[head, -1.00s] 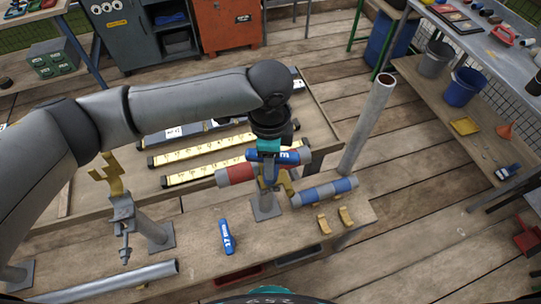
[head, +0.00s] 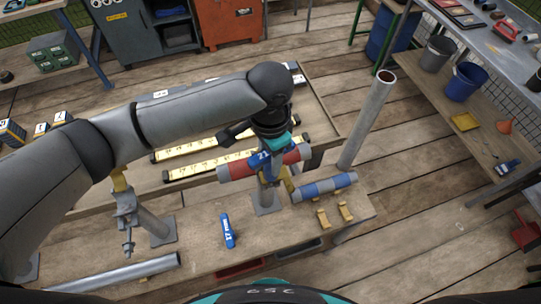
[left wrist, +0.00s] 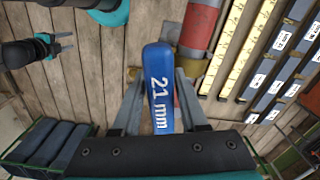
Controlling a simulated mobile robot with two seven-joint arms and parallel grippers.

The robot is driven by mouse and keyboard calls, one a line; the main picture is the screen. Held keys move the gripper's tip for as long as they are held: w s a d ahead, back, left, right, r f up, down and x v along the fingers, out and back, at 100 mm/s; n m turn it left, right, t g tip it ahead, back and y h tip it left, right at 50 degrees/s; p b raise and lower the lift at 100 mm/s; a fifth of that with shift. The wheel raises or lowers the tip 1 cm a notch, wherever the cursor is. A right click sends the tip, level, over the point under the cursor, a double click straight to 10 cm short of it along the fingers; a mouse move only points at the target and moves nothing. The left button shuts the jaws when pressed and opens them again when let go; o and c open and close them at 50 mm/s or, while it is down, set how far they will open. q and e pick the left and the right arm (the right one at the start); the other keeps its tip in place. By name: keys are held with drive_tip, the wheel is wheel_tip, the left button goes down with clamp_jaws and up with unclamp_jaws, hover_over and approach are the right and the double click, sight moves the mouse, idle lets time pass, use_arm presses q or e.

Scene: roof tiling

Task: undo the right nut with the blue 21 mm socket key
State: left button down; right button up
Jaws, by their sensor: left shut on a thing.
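The blue socket key (left wrist: 160,88), marked 21 mm, is in my left gripper (head: 266,162), which is shut on it. The key also shows slanted in the head view (head: 260,161), in front of a red and grey tube (head: 232,172). A brass-coloured clamp (head: 288,182) shows just below my left gripper at the right post. The right nut is hidden behind the gripper and key, so I cannot tell if the key is on it. Another clamp with a hanging bolt (head: 127,222) stands at the left. What looks like my right gripper (left wrist: 64,41) shows small in the left wrist view.
A blue key marked 17 (head: 227,231) lies on the wooden bench (head: 195,245). A blue and grey tube (head: 325,187) and two brass pieces (head: 334,216) lie to the right. A tall grey pipe (head: 368,118) rises at the bench's right end. A loose pipe (head: 125,272) lies front left.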

use_arm(q)
drive_tip(key=shift+a, duration=0.1)
drive_tip(key=shift+r+m, duration=0.1)
drive_tip(key=shift+m, duration=0.3)
drive_tip(key=shift+r, duration=3)
